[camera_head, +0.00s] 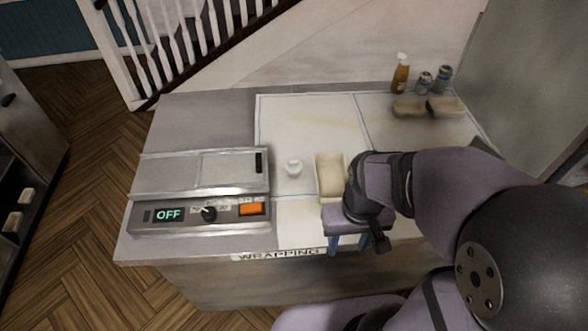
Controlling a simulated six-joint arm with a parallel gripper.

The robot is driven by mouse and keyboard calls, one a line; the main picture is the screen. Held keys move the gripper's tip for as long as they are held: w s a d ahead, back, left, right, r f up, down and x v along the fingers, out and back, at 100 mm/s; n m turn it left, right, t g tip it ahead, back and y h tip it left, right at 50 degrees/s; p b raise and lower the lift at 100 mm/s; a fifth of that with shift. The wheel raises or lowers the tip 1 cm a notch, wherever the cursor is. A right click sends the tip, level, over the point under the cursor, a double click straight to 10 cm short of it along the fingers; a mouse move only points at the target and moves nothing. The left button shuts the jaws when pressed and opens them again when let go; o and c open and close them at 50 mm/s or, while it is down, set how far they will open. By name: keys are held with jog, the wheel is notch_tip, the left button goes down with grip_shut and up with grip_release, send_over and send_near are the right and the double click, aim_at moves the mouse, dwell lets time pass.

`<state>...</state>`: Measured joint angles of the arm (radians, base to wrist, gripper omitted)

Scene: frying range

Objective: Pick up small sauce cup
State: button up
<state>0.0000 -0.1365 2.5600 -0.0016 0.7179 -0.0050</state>
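A small white cup (293,168) stands on the pale board in the middle of the counter, just right of the wrapping machine. It looks like the small sauce cup. My gripper (348,245) is at the counter's front edge, to the right of the cup and nearer the front, clear of it. Its two blue fingers point down and stand apart, with nothing visible between them.
A cream tray (323,178) lies between the cup and my gripper. A wrapping machine (200,170) reading OFF stands at left.

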aim_at(294, 161)
jog(key=w+a+f+t+b, duration=0.1)
jog(key=w, duration=0.2)
jog(key=w+a+f+n+t+b, duration=0.1)
jog(key=w+f+b, duration=0.1)
jog(key=w, duration=0.2)
jog(key=w+a+f+t+b, duration=0.1)
jog(key=w+f+t, duration=0.1)
jog(key=w, duration=0.1)
jog(key=shift+w+a+y+b, duration=0.2)
jog(key=shift+w+y+b, duration=0.05)
jog(key=shift+y+b, duration=0.05)
jog(key=w+a+t+b, duration=0.1)
jog(key=w+t, duration=0.1)
jog(key=w, duration=0.2)
jog(key=w+a+t+b, duration=0.2)
jog(key=w, duration=0.2)
jog(key=w+a+t+b, duration=0.2)
jog(key=w+t, duration=0.1)
jog(key=w, duration=0.2)
jog(key=shift+w+a+f+n, duration=0.1)
jog(key=shift+a+f+n, duration=0.15)
jog(key=shift+f+n, duration=0.1)
jog(key=shift+w+r+m+t, duration=0.1)
jog(key=shift+w+m+t, duration=0.4)
jog(key=shift+t, duration=0.3)
jog(key=shift+r+m+t, duration=0.25)
jog(key=shift+m+t, duration=0.1)
jog(key=shift+t, duration=0.15)
jog(key=shift+w, duration=0.15)
